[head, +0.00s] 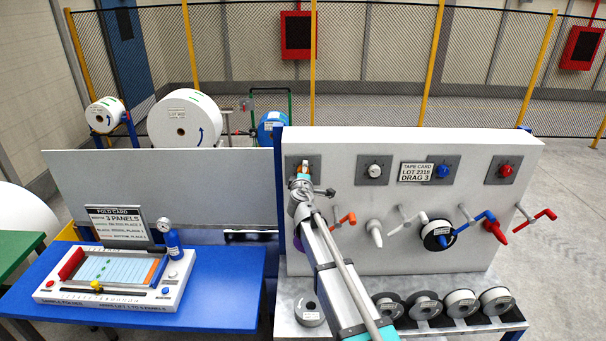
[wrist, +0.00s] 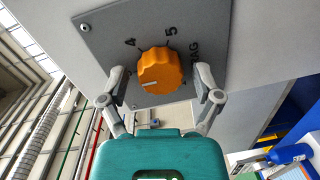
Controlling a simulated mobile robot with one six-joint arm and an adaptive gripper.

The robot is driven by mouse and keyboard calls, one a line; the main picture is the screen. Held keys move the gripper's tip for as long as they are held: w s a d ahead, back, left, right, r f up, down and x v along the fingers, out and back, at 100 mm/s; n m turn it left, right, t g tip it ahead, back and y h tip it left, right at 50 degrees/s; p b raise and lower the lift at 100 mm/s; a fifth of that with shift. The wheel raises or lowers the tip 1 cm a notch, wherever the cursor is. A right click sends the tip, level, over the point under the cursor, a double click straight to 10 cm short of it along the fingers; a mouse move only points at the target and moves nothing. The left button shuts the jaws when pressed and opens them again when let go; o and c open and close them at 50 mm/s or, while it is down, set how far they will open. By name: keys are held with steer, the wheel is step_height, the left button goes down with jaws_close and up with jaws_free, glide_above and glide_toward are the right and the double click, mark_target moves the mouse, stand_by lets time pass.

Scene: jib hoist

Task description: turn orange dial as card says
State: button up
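The orange dial (wrist: 160,72) sits on a grey plate (wrist: 98,24) marked 4, 5 and part of the word DRAG. Its white mark points to the lower left in the wrist view, away from the visible 4 and 5. My gripper (wrist: 160,80) is open, with one finger on each side of the dial and a visible gap on both sides. The left finger covers part of the scale. In the head view my gripper (head: 303,177) largely hides the dial. The tape card (head: 416,172) on the white panel reads LOT 2318, DRAG 3.
A white dial (head: 374,171), a blue dial (head: 442,171) and a red dial (head: 505,170) line the panel to the right. Cranks and spindles stick out below them. A blue table (head: 215,290) with a folder device stands at left.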

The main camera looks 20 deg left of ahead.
steer(key=shift+n, duration=0.3)
stand_by(0.4)
steer(key=s+d+n+t+b, duration=0.1)
steer(key=s+d+n, duration=0.3)
steer(key=s+n, duration=0.85)
steer(key=d+f+m+g+h+b, duration=0.1)
steer(key=d+f+m+h, duration=0.2)
steer(key=d+m, duration=0.2)
steer(key=d+f+m+g+h+b, duration=0.2)
steer(key=d+f+m+h, duration=0.1)
steer(key=d, duration=0.7)
steer(key=w+d+f+m+g+h+b, duration=0.1)
steer(key=d+f+m+h, duration=0.1)
steer(key=d+f+m, duration=0.3)
steer(key=shift+d+f+m+g+h+b, duration=0.2)
steer(key=shift+d+m+g+h+b, duration=0.15)
steer(key=shift+d+m, duration=0.9)
